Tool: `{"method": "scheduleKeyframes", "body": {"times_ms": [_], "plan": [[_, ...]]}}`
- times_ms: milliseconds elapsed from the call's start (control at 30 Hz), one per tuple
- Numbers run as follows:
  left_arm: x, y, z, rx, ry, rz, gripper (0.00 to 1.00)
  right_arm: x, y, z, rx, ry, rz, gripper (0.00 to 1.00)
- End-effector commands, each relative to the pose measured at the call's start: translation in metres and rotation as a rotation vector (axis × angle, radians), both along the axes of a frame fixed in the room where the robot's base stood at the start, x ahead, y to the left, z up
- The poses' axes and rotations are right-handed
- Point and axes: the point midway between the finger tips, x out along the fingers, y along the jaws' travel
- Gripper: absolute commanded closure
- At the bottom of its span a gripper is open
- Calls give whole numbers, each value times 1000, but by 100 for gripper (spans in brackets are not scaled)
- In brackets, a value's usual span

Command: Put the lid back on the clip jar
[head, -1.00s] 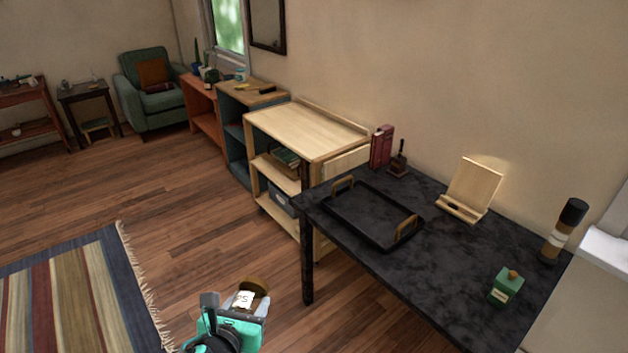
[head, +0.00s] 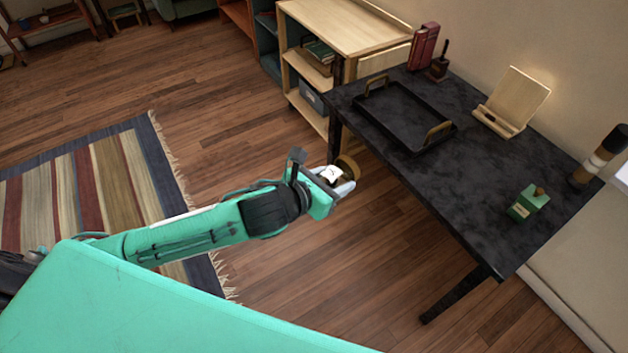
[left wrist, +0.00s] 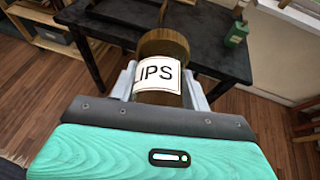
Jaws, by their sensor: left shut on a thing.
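My left gripper (head: 342,184) is shut on a brown jar (head: 348,166) with a white label. It holds the jar in the air over the floor, just short of the dark table's left front edge. In the left wrist view the jar (left wrist: 163,45) sits between the two grey fingers of the left gripper (left wrist: 160,86). Its label reads "IPS", with the rest cut off or turned away. I cannot tell whether the jar's far end is open or covered. I see no separate lid that I can be sure of. My right gripper is not in view.
The dark table (head: 425,180) bears a black tray (head: 410,137) with brass handles, a wooden stand (head: 512,100), a green bottle (head: 528,203), a dark cylinder (head: 598,158) and red books (head: 424,45). Its front middle is clear. A wooden shelf unit (head: 335,30) stands behind.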

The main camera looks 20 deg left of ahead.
Motion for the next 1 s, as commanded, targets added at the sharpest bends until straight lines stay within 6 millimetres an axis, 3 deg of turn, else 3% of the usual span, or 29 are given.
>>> {"method": "scheduleKeyframes", "body": {"times_ms": [400,867,900,1000], "plan": [[19,-41,4,0,-2,-180,94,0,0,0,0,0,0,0],[21,-47,4,-1,0,-208,94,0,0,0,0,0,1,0],[21,-47,4,0,1,-208,100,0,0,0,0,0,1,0],[21,-47,4,-1,0,-208,100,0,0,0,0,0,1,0]]}}
